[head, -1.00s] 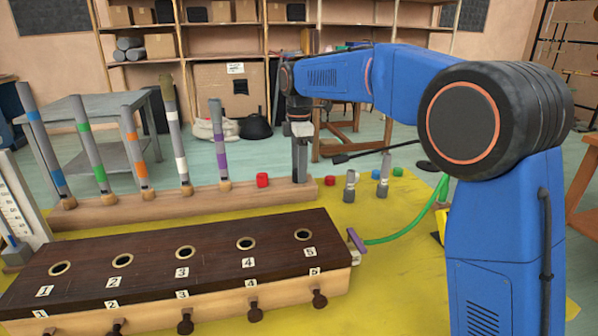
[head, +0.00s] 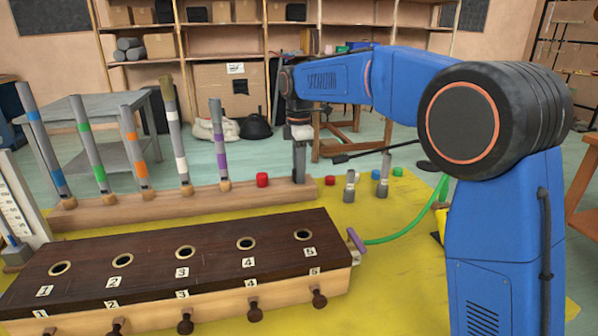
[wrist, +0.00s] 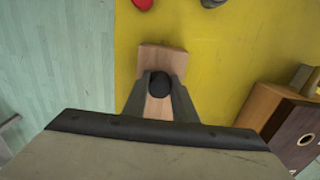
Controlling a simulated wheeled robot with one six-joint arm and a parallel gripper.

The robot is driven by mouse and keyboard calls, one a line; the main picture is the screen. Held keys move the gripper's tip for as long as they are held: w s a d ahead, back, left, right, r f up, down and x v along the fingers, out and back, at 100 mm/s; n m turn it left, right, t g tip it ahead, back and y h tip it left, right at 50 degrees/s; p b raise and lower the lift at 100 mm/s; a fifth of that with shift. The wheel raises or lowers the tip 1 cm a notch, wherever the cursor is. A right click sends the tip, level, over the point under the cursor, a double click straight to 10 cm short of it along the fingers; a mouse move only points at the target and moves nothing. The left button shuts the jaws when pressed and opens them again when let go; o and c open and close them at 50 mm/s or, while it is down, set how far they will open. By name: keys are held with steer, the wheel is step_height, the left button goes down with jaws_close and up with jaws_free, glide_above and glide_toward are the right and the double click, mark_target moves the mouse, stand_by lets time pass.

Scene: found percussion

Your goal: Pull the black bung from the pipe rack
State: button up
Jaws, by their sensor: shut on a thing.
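The pipe rack (head: 130,205) is a long wooden rail with several grey, colour-banded pipes standing in it, leaning a little. My gripper (head: 299,178) points straight down at the rack's right end, past the last pipe. In the wrist view my gripper (wrist: 160,92) has its two fingers on either side of the black bung (wrist: 160,82), shut on it. The round dark top of the bung shows between the fingertips, over the wooden end of the rack (wrist: 162,59). In the head view the fingers hide the bung. I cannot tell whether it is still seated.
A dark-topped box with numbered holes (head: 215,262) stands in front of the rack. A red piece (head: 262,180) is left of my gripper. Right of it are another red piece (head: 330,181), small grey fittings (head: 383,185) and a green hose (head: 400,237) on the yellow mat (head: 400,285).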

steer(key=shift+r, duration=1.45)
steer(key=shift+r, duration=1.45)
